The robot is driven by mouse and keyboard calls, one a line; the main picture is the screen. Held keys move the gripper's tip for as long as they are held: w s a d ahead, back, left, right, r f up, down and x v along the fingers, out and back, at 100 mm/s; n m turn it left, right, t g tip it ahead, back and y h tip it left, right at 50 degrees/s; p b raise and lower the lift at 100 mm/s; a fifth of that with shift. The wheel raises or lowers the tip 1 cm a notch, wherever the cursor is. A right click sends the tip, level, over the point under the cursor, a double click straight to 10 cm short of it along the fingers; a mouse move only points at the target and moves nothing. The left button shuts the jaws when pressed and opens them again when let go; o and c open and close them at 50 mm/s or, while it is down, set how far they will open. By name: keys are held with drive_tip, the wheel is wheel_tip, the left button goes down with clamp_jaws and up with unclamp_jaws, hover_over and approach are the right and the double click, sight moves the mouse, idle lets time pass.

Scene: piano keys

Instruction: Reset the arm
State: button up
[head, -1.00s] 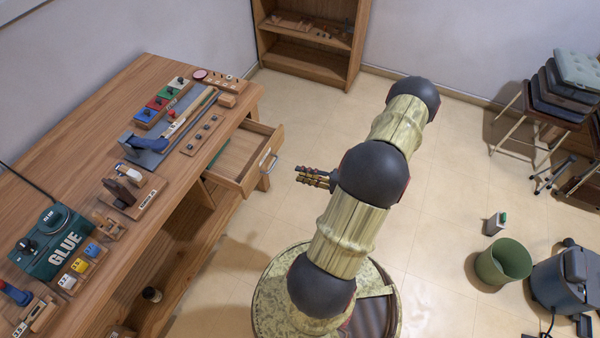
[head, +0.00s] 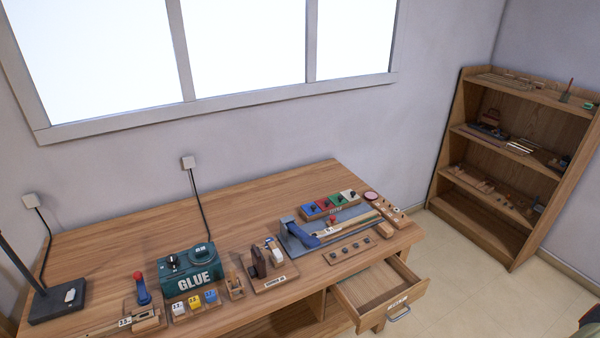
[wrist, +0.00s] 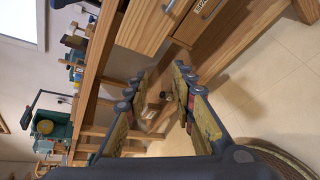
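My gripper (wrist: 160,84) shows in the wrist view with its two fingers spread apart and nothing held between them. It hangs in the air beside the wooden workbench, and the bench's front and legs lie beyond the fingers. In the head view the gripper is out of sight. The workbench (head: 110,235) shows there with its drawer (head: 375,287) pulled open at the right end. The drawer front also shows in the wrist view (wrist: 147,22), close beyond the fingertips.
On the bench stand a green glue machine (head: 190,268), a blue-and-grey tool board (head: 325,232) and several small blocks. A wooden shelf (head: 470,150) with small parts stands at the right wall. Tiled floor (head: 490,295) between bench and shelf is clear.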

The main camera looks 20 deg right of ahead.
drive_tip(key=w+a+r+m+g+h, duration=0.15)
drive_tip(key=a+r+m+g, duration=0.35)
drive_tip(key=r+m, duration=0.6)
drive_tip(key=w+a+r+m+g+h, duration=0.1)
drive_tip(key=a+r+m+g+h, duration=0.15)
drive_tip(key=a+r+m, duration=0.7)
drive_tip(key=w+a+r+m+g+h, duration=0.15)
drive_tip(key=a+r+m+g, duration=0.3)
drive_tip(key=r+m, duration=0.85)
drive_tip(key=a+r+n+t, duration=0.4)
drive_tip(key=a+r, duration=0.5)
drive_tip(key=a, duration=0.3)
drive_tip(key=shift+n, duration=0.85)
